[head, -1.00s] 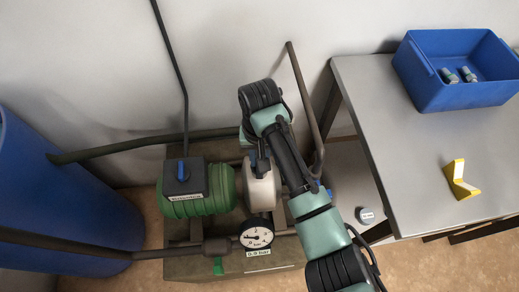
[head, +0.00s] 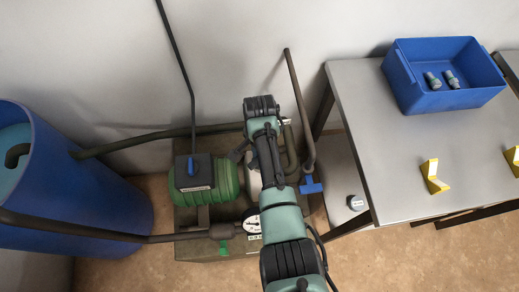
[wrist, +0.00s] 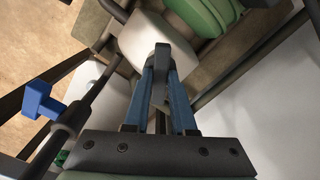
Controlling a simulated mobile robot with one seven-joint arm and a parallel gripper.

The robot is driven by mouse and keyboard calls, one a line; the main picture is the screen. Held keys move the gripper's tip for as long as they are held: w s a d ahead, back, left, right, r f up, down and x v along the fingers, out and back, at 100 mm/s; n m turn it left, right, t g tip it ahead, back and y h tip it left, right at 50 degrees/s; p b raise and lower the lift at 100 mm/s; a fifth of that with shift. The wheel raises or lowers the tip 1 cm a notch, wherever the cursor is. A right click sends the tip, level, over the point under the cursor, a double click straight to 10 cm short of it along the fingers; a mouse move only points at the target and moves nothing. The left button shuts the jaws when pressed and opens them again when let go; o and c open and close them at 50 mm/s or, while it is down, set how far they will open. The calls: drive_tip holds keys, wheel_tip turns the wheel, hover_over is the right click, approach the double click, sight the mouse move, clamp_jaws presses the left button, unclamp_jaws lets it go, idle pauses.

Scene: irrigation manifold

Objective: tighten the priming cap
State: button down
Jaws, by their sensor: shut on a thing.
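The priming cap (wrist: 161,58) appears as a dark grey piece on top of the pale pump housing (wrist: 132,42) in the wrist view. My gripper (wrist: 160,72) has its blue fingers shut on it from above. The fingers hide part of the cap, so I cannot tell how far it is seated. In the head view my arm covers the cap and most of the pale housing. The green pump motor (head: 226,179) sits just left of the housing.
A pressure gauge (head: 252,224), partly covered by my arm, is in front of the pump. A blue valve handle (head: 312,186) is on the right. A blue tank (head: 85,195) stands left. A grey table (head: 385,150) at right bears a blue crate (head: 440,104) and a yellow bracket (head: 433,184).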

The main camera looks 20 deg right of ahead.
drive_tip(key=m+p, duration=0.1)
drive_tip(key=m, duration=0.2)
drive_tip(key=shift+r+m, duration=0.1)
drive_tip(key=shift+m, duration=0.3)
drive_tip(key=shift+d+m+p, duration=0.1)
drive_tip(key=shift+m+p, duration=0.2)
drive_tip(key=shift+m, duration=1.5)
drive_tip(key=c, duration=0.7)
unclamp_jaws()
drive_tip(key=shift+c, duration=0.2)
wheel_tip(320, 180, up, 13)
drive_tip(key=p, duration=0.1)
drive_tip(key=shift+p, duration=0.4)
